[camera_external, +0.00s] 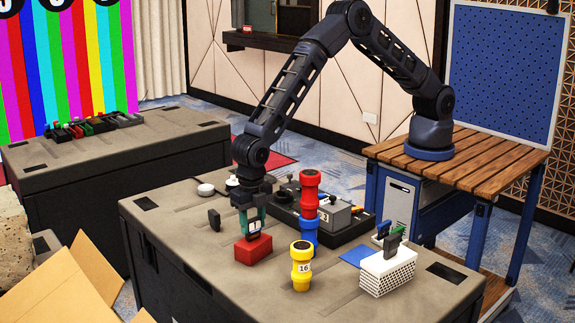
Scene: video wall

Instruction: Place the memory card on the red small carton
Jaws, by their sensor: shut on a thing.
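The red small carton (253,250) stands on the near dark case top, left of the middle. My gripper (252,228) points down just above the carton, its jaws shut on the memory card (254,226), a small dark piece with a pale face. The card is upright between the fingers. Its lower edge is close to the carton's top; I cannot tell whether they touch.
A yellow cylinder (301,266) stands right of the carton, and a red and blue one (309,208) stands behind it. A grey device (338,217), a white perforated box (387,272) and a small black block (214,219) are also on the case top (230,295). The front left is clear.

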